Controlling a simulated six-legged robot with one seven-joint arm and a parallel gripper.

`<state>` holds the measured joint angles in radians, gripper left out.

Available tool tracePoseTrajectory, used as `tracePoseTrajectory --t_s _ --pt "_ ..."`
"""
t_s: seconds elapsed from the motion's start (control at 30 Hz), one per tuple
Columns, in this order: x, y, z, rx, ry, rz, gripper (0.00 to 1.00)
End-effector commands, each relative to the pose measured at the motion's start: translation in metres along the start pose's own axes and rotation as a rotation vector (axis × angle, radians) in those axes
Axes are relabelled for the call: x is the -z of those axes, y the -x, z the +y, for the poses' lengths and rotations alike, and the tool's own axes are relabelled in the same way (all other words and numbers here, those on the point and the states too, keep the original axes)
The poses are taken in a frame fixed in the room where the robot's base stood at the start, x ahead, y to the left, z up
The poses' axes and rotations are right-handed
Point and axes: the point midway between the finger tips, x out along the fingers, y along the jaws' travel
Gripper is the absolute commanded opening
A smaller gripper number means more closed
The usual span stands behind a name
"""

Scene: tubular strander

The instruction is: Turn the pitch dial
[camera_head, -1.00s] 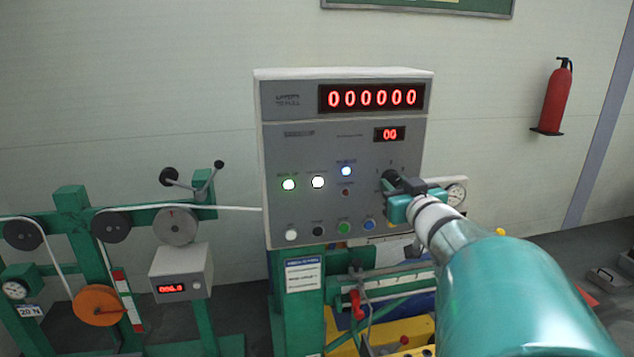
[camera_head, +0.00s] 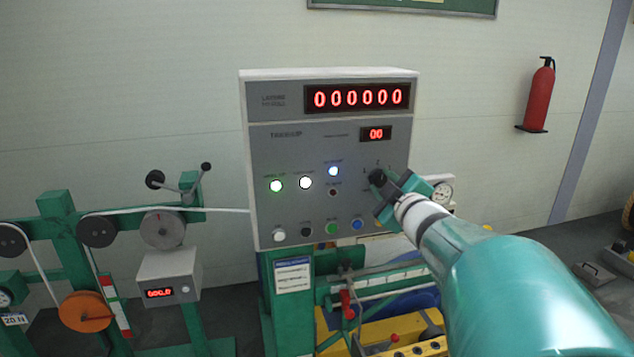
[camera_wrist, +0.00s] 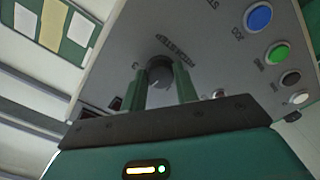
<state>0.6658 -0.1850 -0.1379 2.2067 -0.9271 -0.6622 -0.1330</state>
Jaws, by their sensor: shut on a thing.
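The pitch dial (camera_head: 377,177) is a dark round knob on the right side of the grey control panel (camera_head: 300,150). In the wrist view the dial (camera_wrist: 160,73) sits between the two green fingers of my gripper (camera_wrist: 164,88), with a finger on each side of it. My gripper (camera_head: 384,188) is shut on the dial. It looks rolled at an angle to the panel in the head view. The lower part of the dial face is partly hidden by the fingers and palm.
The panel has red displays (camera_head: 357,97) reading 000000 and 00. Lit lamps and a row of push buttons (camera_head: 331,228) lie left of and below the dial. A gauge (camera_head: 442,193) stands close to the right of my gripper. Green machinery fills the space below.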

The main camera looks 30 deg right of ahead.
Motion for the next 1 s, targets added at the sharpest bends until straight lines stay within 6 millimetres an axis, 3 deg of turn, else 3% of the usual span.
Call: tracePoseTrajectory --t_s 0.33,0.8,0.83,0.9,1.0 --pt "0.0028 0.0001 0.0012 -0.002 0.123 0.006 0.07" --pt "0.0032 0.0 0.0009 -0.002 0.136 0.007 0.07" --pt "0.0032 -0.0001 0.0008 -0.002 0.135 0.008 0.36" --pt "0.0028 -0.0001 0.0008 -0.001 0.135 0.007 0.49" --pt "0.0021 -0.0001 0.0006 -0.001 0.134 0.005 0.52"
